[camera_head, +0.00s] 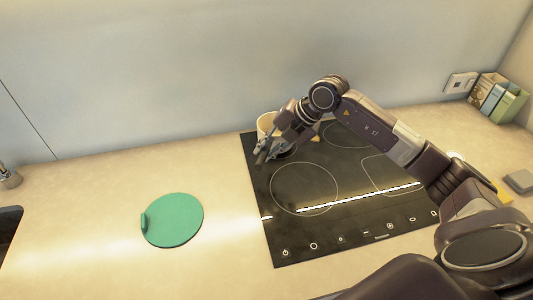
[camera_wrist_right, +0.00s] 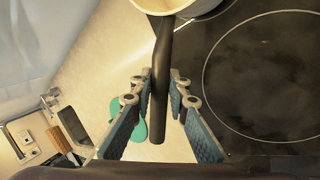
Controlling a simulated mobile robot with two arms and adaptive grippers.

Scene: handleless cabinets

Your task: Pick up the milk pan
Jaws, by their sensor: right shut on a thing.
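The milk pan (camera_head: 265,122) is cream-coloured and sits at the back left of the black hob, partly hidden behind my right gripper (camera_head: 264,154). In the right wrist view the pan's cream rim (camera_wrist_right: 204,9) shows at the top edge. Its dark handle (camera_wrist_right: 160,70) runs down between the two blue-padded fingers of my right gripper (camera_wrist_right: 155,88), which is shut on it. Whether the pan touches the hob cannot be told. My left gripper is not in view.
The black hob (camera_head: 350,215) has several ring markings and is otherwise clear in front. A green round mat (camera_head: 175,220) lies on the counter to the left. Boxes (camera_head: 497,98) stand at the far right by the wall. A sink edge (camera_head: 8,228) shows at the left.

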